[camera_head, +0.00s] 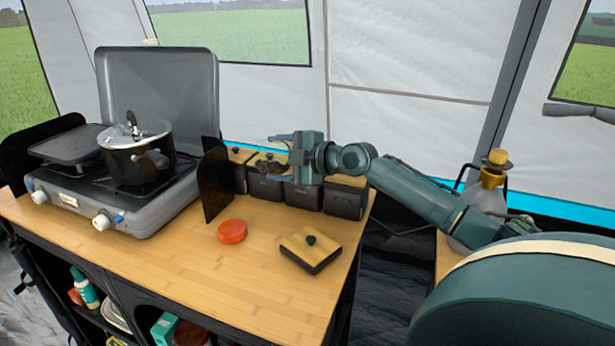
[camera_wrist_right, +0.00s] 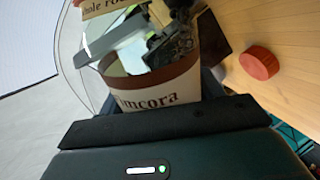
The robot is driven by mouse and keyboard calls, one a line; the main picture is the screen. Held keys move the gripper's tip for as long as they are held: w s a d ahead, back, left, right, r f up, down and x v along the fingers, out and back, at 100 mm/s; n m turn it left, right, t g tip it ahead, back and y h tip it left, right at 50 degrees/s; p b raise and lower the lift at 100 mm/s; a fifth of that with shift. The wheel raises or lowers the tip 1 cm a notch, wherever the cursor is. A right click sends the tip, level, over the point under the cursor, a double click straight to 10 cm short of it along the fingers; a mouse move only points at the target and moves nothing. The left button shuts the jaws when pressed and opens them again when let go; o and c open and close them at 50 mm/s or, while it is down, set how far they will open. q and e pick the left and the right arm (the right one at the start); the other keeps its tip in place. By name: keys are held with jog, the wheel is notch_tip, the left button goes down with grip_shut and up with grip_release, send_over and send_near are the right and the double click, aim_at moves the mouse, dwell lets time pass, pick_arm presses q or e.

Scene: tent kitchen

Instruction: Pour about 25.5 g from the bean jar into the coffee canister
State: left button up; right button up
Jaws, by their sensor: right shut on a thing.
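My right gripper (camera_head: 296,157) is shut on the bean jar (camera_wrist_right: 150,95), a clear jar with a cream and brown label, above the row of canisters. In the wrist view, dark beans (camera_wrist_right: 178,45) show past the label. In the head view, the jar is mostly hidden by the gripper, and dark beans show to its left. The coffee canister (camera_head: 304,194) seems to be the dark box under the gripper; its top is hidden. A wooden lid with a black knob (camera_head: 311,248) lies on the counter. My left gripper is out of view.
An orange-red round lid (camera_head: 232,232) lies on the counter (camera_head: 200,265). Other dark canisters (camera_head: 345,199) stand beside the gripper. A black upright panel (camera_head: 215,180) separates them from the stove (camera_head: 140,215) with a pot (camera_head: 138,155).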

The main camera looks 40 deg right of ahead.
aim_at(291, 143)
jog(key=shift+w+d+r+m+y+b, duration=0.1)
jog(key=shift+d+r+m+y+b, duration=0.2)
jog(key=shift+r, duration=0.45)
jog(key=shift+w+d+r+m+y+b, duration=0.1)
jog(key=shift+d+r+m, duration=0.2)
jog(key=shift+r+m, duration=0.35)
dwell(1.3)
jog(key=shift+d+r+m+y+b, duration=0.3)
jog(key=shift+d+r+m+b, duration=0.25)
jog(key=shift+d+r, duration=0.1)
dwell(1.9)
dwell(0.6)
